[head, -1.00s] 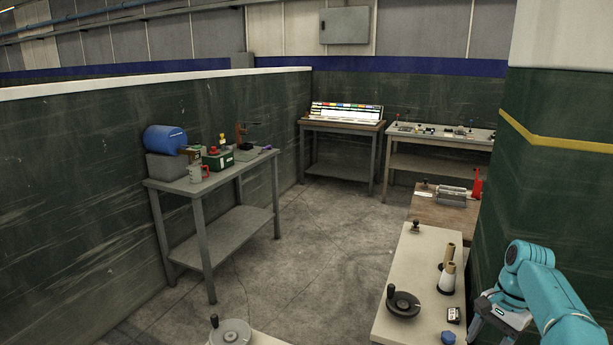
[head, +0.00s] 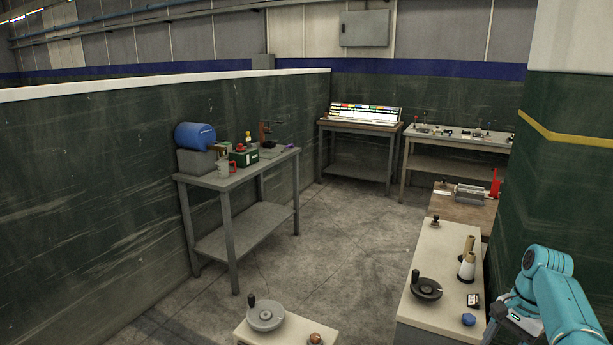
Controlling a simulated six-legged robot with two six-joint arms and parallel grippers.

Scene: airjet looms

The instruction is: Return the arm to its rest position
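My teal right arm shows at the lower right of the head view, bent beside the long pale-topped bench (head: 425,262). Its grey wrist end points down and left, low at the bench's right side. The fingers of the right gripper cannot be made out, so I cannot tell whether it is open or shut. My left arm and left gripper are out of view.
The bench holds a black handwheel (head: 426,289), thread cones (head: 467,267) and a blue knob (head: 468,320). A low pale table with a grey handwheel (head: 266,315) is at the bottom. A grey table (head: 240,178) stands at left. Floor (head: 340,235) between is clear.

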